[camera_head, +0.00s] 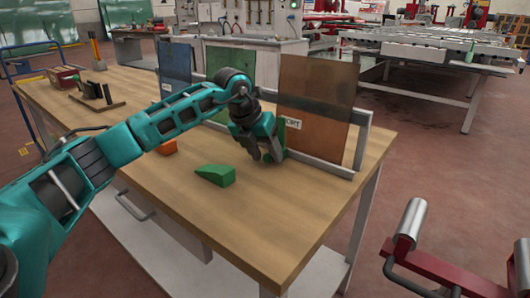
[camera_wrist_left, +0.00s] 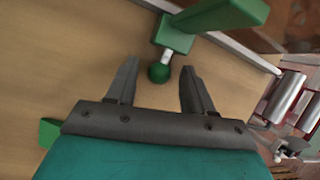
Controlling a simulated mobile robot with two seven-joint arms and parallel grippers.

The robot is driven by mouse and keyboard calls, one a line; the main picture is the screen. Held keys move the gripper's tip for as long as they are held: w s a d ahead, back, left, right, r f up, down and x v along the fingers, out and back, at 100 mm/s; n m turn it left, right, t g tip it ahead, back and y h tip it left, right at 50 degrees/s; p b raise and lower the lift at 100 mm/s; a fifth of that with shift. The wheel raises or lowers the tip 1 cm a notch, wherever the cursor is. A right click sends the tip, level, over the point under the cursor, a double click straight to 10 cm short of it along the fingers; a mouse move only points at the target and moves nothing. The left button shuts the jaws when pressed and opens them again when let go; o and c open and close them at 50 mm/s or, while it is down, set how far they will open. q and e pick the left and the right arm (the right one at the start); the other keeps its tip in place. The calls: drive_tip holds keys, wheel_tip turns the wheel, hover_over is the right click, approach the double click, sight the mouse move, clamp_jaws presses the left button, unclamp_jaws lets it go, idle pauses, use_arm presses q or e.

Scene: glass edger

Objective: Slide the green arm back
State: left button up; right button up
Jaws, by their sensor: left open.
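The green arm (camera_wrist_left: 225,15) is at the top of the left wrist view, above a green block with a short pale rod and a round green knob (camera_wrist_left: 159,73). In the head view only a little green (camera_head: 293,123) shows behind my left gripper (camera_head: 268,158), which hides the rest. That gripper points down over the table, in front of the framed panels. Its two fingers are apart, and in the wrist view the knob appears between their tips. I cannot tell whether they touch it. My right gripper is not in view.
A green wedge (camera_head: 216,175) and an orange piece (camera_head: 167,147) lie on the wooden table (camera_head: 250,220). A copper panel (camera_head: 318,95), green panel (camera_head: 230,65) and blue panel (camera_head: 174,70) stand behind. A red roller stand (camera_head: 425,262) is at lower right. The table front is clear.

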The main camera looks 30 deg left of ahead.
use_arm(q)
drive_tip(key=shift+c, duration=0.2)
clamp_jaws()
idle(0.4)
